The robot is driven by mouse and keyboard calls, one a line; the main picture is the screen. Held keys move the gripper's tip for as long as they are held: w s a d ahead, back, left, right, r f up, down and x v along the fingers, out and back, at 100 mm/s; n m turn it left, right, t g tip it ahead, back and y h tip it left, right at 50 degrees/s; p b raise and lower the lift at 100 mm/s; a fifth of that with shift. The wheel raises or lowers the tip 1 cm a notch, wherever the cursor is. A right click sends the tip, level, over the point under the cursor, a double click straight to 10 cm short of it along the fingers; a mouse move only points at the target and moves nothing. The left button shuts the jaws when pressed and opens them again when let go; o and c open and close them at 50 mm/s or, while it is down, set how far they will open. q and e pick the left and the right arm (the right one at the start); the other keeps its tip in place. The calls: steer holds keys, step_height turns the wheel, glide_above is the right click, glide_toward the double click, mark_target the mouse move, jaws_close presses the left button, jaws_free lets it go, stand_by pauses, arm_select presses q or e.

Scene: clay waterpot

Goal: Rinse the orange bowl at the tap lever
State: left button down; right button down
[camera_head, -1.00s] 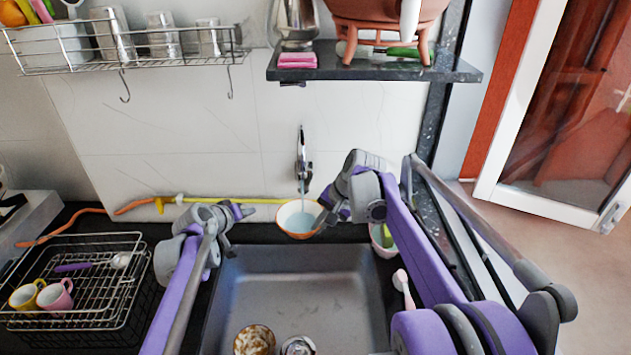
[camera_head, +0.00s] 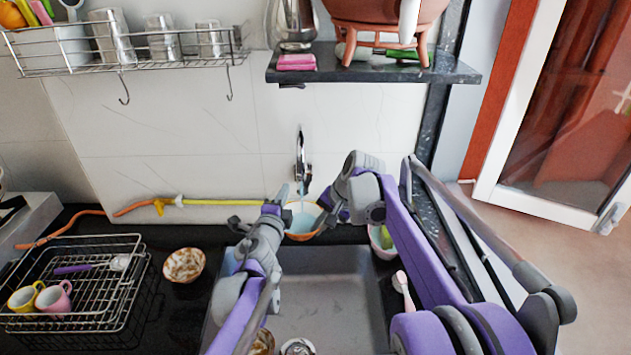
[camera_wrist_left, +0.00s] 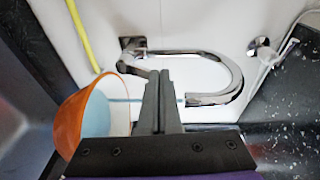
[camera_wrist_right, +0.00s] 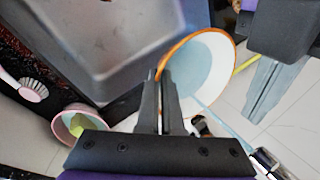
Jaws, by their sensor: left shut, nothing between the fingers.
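The orange bowl (camera_head: 296,236), orange outside and white inside, is held under the tap over the sink's back edge. It holds pale blue water, and a thin stream runs into it from the chrome tap (camera_head: 301,172). My right gripper (camera_head: 322,216) is shut on the bowl's rim, as the right wrist view (camera_wrist_right: 160,95) shows. My left gripper (camera_head: 284,192) is shut and empty beside the tap, just left of the stream. In the left wrist view, its fingers (camera_wrist_left: 160,85) lie between the bowl (camera_wrist_left: 75,115) and the curved tap spout (camera_wrist_left: 235,85); contact with the tap is unclear.
A stained bowl (camera_head: 184,265) stands on the counter left of the sink (camera_head: 335,285); more dishes are in the sink. A dish rack (camera_head: 75,285) with cups is at the left. A pink bowl (camera_head: 381,245) and a brush (camera_head: 402,287) are near my right arm. A shelf (camera_head: 375,70) hangs above.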

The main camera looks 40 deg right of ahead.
mark_target(310, 175)
arm_select(q)
steer(key=s+m, duration=0.1)
steer(key=s+d+m+g, duration=0.1)
steer(key=s+m, duration=0.1)
steer(key=s+d+m+g+h, duration=0.1)
steer(key=shift+s+d+f, duration=0.1)
steer(key=shift+s+f, duration=0.05)
steer(key=shift+f, duration=0.25)
steer(key=shift+s+d+f+m, duration=0.1)
steer(key=shift+d+m, duration=0.1)
steer(key=shift+m, duration=0.2)
steer(key=x, duration=0.9)
steer(key=shift+d, duration=0.35)
steer(key=shift+w+a+r+n+h, duration=0.25)
steer(key=shift+w+a+n+h, duration=0.25)
steer(key=shift+n, duration=0.5)
steer(key=shift+w+a+r, duration=0.15)
steer(key=shift+w+a, duration=0.15)
steer(key=shift+a, duration=0.1)
